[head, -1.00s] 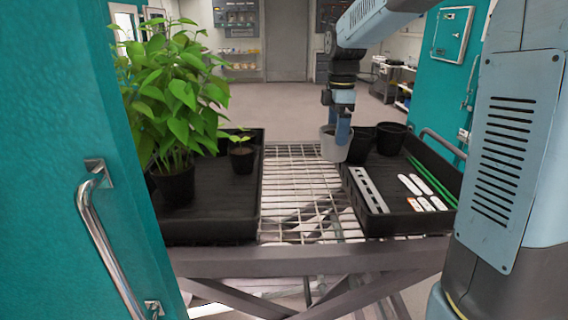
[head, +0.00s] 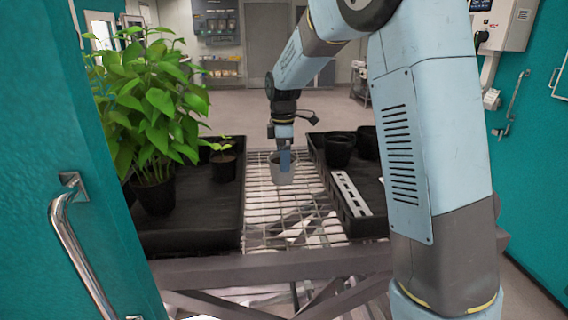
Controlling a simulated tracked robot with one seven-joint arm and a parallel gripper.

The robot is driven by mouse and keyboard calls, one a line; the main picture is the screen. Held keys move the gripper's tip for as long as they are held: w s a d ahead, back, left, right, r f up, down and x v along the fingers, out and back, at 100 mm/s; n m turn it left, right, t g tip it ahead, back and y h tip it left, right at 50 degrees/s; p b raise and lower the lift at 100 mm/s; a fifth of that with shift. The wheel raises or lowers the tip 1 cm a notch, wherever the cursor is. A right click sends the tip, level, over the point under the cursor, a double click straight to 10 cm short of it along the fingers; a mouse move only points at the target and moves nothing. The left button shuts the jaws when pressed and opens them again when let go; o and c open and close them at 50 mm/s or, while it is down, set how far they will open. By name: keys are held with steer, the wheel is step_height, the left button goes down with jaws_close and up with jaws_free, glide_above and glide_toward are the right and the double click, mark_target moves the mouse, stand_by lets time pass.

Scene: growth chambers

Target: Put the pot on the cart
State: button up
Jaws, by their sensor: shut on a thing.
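A light grey pot (head: 283,170) is held in my gripper (head: 284,158), which is shut on its rim. The pot is upright over the bare wire mesh of the cart (head: 270,207), between two black trays. I cannot tell whether its base touches the mesh. The cart has a grey frame and a wire grid top.
The left black tray (head: 190,236) holds tall leafy plants (head: 150,110) and a small seedling pot (head: 223,168). The right black tray (head: 378,227) holds black pots (head: 338,152) and a perforated strip (head: 350,194). A teal door with a metal handle (head: 70,230) stands close at left.

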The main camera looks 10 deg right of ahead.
steer(key=shift+f, duration=0.7)
steer(key=shift+s+d+f, duration=0.1)
steer(key=shift+f, duration=0.3)
steer(key=shift+c, duration=0.8)
steer(key=o, duration=1.3)
steer(key=shift+o, duration=0.2)
steer(key=shift+r, duration=0.1)
